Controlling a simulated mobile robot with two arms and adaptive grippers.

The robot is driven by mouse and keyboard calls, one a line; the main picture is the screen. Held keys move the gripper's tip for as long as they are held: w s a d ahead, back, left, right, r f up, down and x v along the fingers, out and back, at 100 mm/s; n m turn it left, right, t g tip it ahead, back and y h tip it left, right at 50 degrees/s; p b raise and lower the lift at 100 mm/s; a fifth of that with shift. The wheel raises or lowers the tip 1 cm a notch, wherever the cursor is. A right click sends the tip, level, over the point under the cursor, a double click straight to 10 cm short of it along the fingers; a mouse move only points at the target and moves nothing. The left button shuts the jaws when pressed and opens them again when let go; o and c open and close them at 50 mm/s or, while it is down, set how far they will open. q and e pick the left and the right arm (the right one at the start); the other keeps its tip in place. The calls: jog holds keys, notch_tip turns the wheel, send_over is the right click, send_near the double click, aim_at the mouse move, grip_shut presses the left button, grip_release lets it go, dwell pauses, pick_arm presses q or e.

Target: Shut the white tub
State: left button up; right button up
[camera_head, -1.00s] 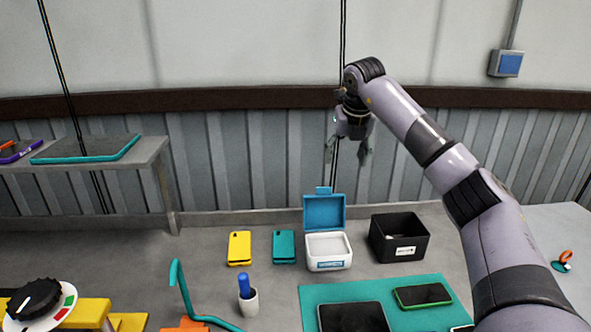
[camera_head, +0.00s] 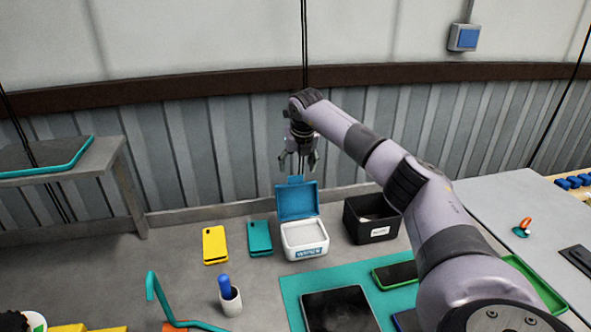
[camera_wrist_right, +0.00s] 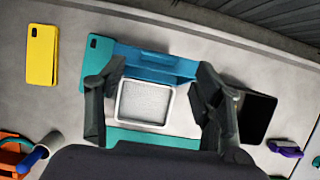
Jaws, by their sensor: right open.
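The white tub (camera_head: 304,245) stands on the grey bench with its blue lid (camera_head: 297,201) hinged open and upright at the back. In the right wrist view the tub's open white inside (camera_wrist_right: 145,102) faces the camera, with the blue lid (camera_wrist_right: 155,63) beyond it. My right gripper (camera_head: 299,166) hangs open and empty above and behind the raised lid, apart from it. In the wrist view its fingers (camera_wrist_right: 157,110) spread to either side of the tub. My left gripper is not in view.
A black bin (camera_head: 357,226) stands close right of the tub. A teal phone (camera_head: 260,238) and a yellow phone (camera_head: 215,245) lie to its left. A teal mat (camera_head: 293,286) with devices lies in front. A white cup with a blue pen (camera_head: 231,302) stands front left.

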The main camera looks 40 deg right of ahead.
aim_at(296, 181)
jog(key=p+x, duration=0.1)
jog(key=x, duration=0.4)
jog(key=shift+r, duration=0.1)
grip_shut()
dwell(0.8)
